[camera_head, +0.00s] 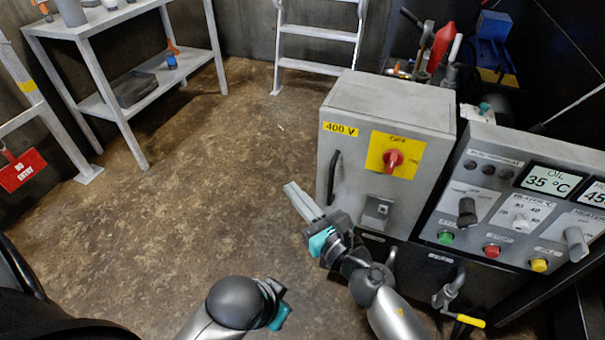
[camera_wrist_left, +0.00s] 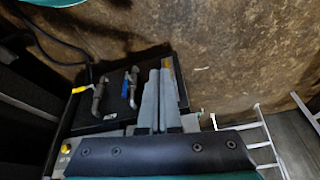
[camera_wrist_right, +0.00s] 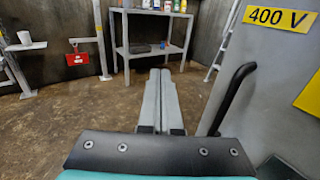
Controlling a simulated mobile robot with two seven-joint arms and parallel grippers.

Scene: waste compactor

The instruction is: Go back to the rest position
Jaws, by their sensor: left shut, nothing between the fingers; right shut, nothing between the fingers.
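My right gripper (camera_head: 291,187) is in the middle of the head view, in front of the left side of the grey 400 V cabinet (camera_head: 345,180). Its two grey fingers lie together with nothing between them. The right wrist view shows the same shut gripper (camera_wrist_right: 160,72) pointing out over the floor. My left arm (camera_head: 238,302) shows at the bottom of the head view, its fingers hidden there. In the left wrist view my left gripper (camera_wrist_left: 160,68) has its fingers together and empty, over a dark panel with pipes and a blue-handled valve (camera_wrist_left: 131,92).
A red rotary switch (camera_head: 393,159) and a black handle (camera_head: 333,178) are on the cabinet. A control panel (camera_head: 455,230) with buttons and an oil display stands at the right. A shelf table (camera_head: 110,30) stands at the back left, a ladder (camera_head: 318,68) at the back. The brown floor is clear.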

